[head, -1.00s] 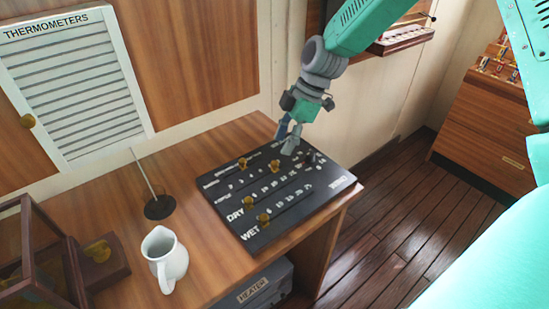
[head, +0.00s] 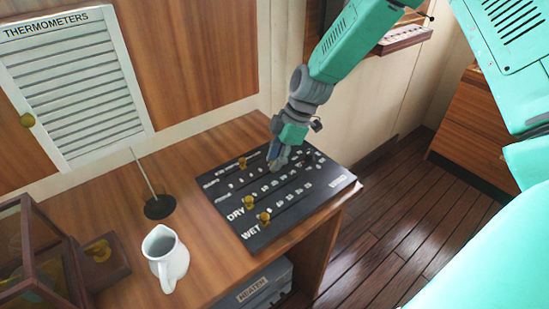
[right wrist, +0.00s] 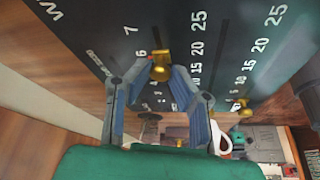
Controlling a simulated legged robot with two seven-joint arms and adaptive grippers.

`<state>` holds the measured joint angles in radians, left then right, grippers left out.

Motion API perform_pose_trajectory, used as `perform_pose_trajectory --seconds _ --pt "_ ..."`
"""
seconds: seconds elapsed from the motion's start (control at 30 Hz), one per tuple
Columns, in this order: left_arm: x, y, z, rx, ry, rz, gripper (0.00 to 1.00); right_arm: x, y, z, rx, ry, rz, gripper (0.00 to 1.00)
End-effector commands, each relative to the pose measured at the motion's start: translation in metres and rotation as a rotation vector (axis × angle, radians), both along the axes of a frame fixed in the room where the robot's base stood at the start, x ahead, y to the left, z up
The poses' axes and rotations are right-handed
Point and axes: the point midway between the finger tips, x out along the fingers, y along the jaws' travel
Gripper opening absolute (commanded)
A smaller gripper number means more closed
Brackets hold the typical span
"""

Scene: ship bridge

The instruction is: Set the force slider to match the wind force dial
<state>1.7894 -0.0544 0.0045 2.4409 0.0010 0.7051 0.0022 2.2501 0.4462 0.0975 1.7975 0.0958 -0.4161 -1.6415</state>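The black slider panel (head: 300,207) lies on the wooden desk, with rows of white numbers and brass knobs. The DRY knob (head: 250,203) and the WET knob (head: 264,217) stand at the left of their rows, and the top-row knob (head: 242,162) stands at the back. My right gripper (head: 275,164) is down at the panel and hides the second-row knob in the head view. In the right wrist view its fingertips are closed in on both sides of that brass force slider knob (right wrist: 160,67), near the 6 and 7. My left gripper and the wind force dial are not visible.
A white jug (head: 166,258) and a thin rod on a dark round base (head: 159,207) stand left of the panel. A wood-framed case (head: 30,255) is at the far left. A heater (head: 262,287) sits below the desk. The floor to the right is clear.

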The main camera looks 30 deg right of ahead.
Motion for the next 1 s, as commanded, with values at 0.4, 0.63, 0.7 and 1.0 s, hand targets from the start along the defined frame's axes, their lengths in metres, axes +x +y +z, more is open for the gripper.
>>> perform_pose_trajectory --seconds 0.4,0.63,0.7,1.0 --pt "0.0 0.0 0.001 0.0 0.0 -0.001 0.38 -0.004 0.081 0.001 0.0 -0.005 0.006 0.0" --pt "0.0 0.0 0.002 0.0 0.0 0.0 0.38 -0.007 0.122 0.0 -0.003 -0.004 0.001 0.0" --pt "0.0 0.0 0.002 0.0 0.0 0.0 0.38 -0.007 0.124 0.0 -0.001 -0.004 -0.001 0.0" --pt "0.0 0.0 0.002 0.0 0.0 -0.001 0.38 -0.008 0.126 0.0 0.002 -0.002 0.001 0.22"
